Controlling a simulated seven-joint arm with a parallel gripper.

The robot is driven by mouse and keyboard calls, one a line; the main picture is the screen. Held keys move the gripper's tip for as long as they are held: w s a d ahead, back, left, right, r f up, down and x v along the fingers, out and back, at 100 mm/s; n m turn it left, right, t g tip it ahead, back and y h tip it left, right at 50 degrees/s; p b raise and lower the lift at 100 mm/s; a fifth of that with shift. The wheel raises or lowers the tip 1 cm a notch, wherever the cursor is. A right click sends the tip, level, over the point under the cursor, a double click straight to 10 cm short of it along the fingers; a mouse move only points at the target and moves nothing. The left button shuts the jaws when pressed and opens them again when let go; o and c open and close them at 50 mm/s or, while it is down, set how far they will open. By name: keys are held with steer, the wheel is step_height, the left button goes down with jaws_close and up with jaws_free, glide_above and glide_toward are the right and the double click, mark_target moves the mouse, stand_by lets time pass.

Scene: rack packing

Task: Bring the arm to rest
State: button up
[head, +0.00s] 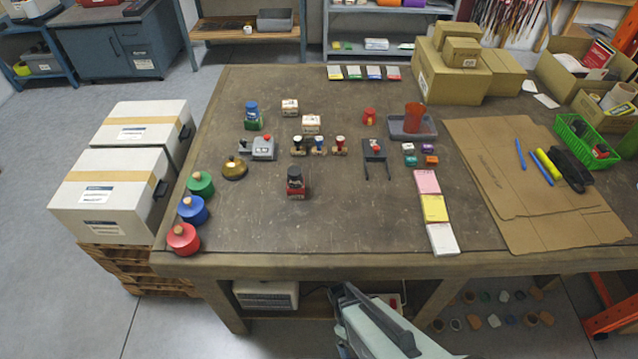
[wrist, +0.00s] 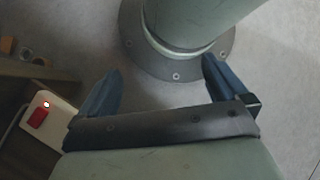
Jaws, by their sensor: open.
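My gripper (wrist: 162,74) is open in the wrist view, its two blue fingers wide apart with nothing between them. It points down toward the grey floor and the round foot of my own column. In the head view my gripper (head: 376,318) shows at the bottom middle, in front of the table's near edge and below the tabletop. It is clear of everything standing on the table. The rest of my arm is mostly out of the picture.
The table (head: 345,220) carries stamps, colored round pots, paper pads and boxes. A white power strip with a red switch (wrist: 38,118) lies close by on the left in the wrist view, under the table. White boxes (head: 115,190) stand left of the table. Open floor lies around my column.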

steer(key=d+m+y, duration=0.1)
steer(key=m, duration=0.2)
steer(key=s+d+r+m+y, duration=0.1)
steer(key=d+m, duration=0.1)
steer(key=m, duration=0.1)
steer(key=s+d+r+m+y, duration=0.1)
steer(key=m, duration=0.1)
steer(key=shift+s+d+r+m, duration=0.1)
steer(key=shift+d+r+m, duration=0.1)
steer(key=shift+d+m, duration=0.15)
stand_by(0.4)
